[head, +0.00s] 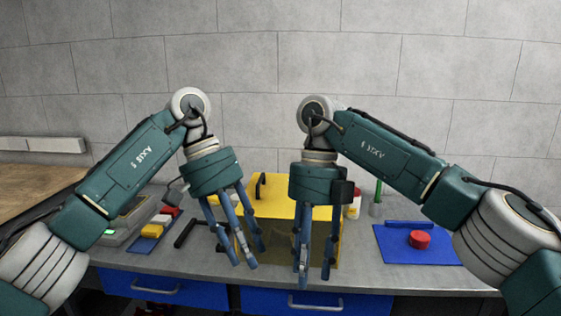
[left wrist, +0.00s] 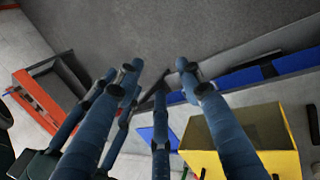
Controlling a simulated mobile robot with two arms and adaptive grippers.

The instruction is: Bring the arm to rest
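My left gripper (head: 247,258) hangs pointing down in front of the yellow box, at its left side, with its blue fingers spread and nothing between them. The fingers also show apart and empty in the left wrist view (left wrist: 158,80). My right gripper (head: 316,275) also hangs pointing down in front of the box, its blue fingers apart and empty. Both arms are bent, with the wrists above the bench and a gap between the two grippers.
The yellow box (head: 285,208) has a black handle on top and a dark, see-through front. A red cylinder (head: 419,239) sits on a blue mat (head: 395,250) at right. Coloured blocks (head: 153,230) lie at left. Blue drawers (head: 160,287) are below the grey bench.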

